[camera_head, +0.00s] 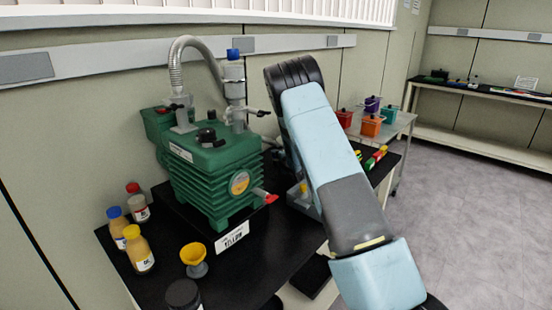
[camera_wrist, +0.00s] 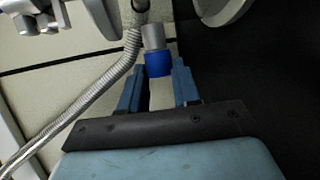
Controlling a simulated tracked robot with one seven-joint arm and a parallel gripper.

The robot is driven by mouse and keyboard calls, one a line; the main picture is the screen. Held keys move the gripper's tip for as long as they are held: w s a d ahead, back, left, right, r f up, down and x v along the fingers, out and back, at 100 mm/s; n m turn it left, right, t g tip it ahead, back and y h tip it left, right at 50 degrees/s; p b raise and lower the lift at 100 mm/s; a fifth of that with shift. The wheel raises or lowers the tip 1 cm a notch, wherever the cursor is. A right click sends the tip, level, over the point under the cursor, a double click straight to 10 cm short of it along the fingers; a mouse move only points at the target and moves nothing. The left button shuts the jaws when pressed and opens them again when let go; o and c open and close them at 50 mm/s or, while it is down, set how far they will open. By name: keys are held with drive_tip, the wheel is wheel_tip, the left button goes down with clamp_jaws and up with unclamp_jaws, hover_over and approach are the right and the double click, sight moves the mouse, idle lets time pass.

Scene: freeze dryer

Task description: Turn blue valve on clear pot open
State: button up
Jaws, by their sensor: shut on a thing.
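In the wrist view, my gripper (camera_wrist: 160,72) has its two blue fingers on either side of a blue cylindrical valve piece (camera_wrist: 158,69), shut on it near the fingertips. A short grey stem (camera_wrist: 153,37) joins the valve's far side. In the head view, my arm hides my gripper and this valve.
A green pump (camera_head: 212,185) stands left of my arm. Bottles (camera_head: 138,250) and a yellow funnel (camera_head: 193,254) stand at the bench's front left.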

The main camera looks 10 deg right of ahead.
drive_tip(key=shift+s+d+f, duration=0.1)
drive_tip(key=shift+s+f, duration=0.05)
drive_tip(key=shift+f, duration=0.25)
drive_tip(key=o, duration=1.1)
drive_tip(key=shift+r, duration=0.2)
drive_tip(key=shift+c, duration=0.2)
drive_tip(key=shift+v, duration=3.65)
drive_tip(key=shift+f, duration=0.2)
